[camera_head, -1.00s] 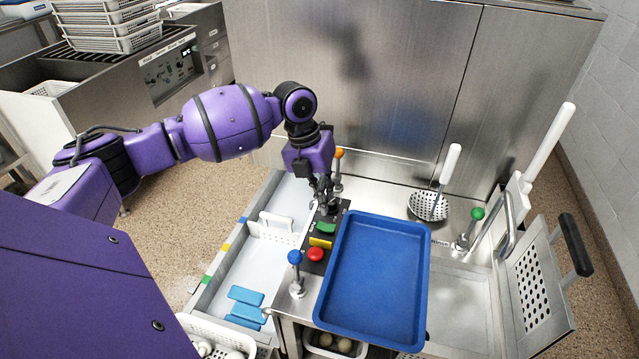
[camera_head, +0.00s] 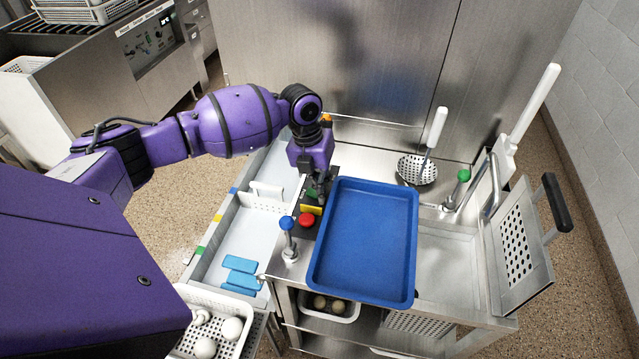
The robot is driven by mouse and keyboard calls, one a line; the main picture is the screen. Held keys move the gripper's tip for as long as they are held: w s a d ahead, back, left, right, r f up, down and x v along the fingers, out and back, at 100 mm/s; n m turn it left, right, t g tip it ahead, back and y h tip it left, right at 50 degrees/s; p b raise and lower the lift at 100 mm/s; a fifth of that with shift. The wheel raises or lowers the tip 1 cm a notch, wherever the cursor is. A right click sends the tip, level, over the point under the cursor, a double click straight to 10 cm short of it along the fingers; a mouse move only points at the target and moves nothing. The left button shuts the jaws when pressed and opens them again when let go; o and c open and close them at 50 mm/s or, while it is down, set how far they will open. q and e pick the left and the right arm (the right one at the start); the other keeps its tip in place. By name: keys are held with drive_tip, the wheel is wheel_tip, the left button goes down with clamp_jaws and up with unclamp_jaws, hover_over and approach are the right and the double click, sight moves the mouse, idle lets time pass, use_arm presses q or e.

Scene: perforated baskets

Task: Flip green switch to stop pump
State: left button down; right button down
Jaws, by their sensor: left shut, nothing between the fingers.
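The green switch (camera_head: 311,194) is on a small dark control panel (camera_head: 303,229) left of the blue tray. It is mostly hidden behind my left gripper. A yellow label or switch (camera_head: 312,209) and a red button (camera_head: 306,220) sit nearer on the same panel. My left gripper (camera_head: 316,200) is shut and empty, pointing down at the green switch. I cannot tell whether the fingertips touch it. My right gripper is not in view.
A blue tray (camera_head: 365,240) lies right of the panel. A blue-knobbed valve (camera_head: 287,224) stands at the front left, a green-knobbed one (camera_head: 463,175) at the right. A skimmer (camera_head: 417,169) lies behind. A white basket (camera_head: 184,346) holds mushroom-like items.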

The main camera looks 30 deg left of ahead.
sight(308, 190)
use_arm(q)
drive_tip(key=shift+s+a+r, duration=0.15)
drive_tip(key=shift+a+r, duration=0.05)
drive_tip(key=shift+a, duration=0.5)
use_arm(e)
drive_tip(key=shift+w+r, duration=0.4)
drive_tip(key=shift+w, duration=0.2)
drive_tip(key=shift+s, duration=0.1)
use_arm(q)
wheel_tip(308, 190, up, 12)
drive_tip(key=a, duration=0.2)
drive_tip(key=shift+s, duration=0.25)
drive_tip(key=shift+f, duration=0.1)
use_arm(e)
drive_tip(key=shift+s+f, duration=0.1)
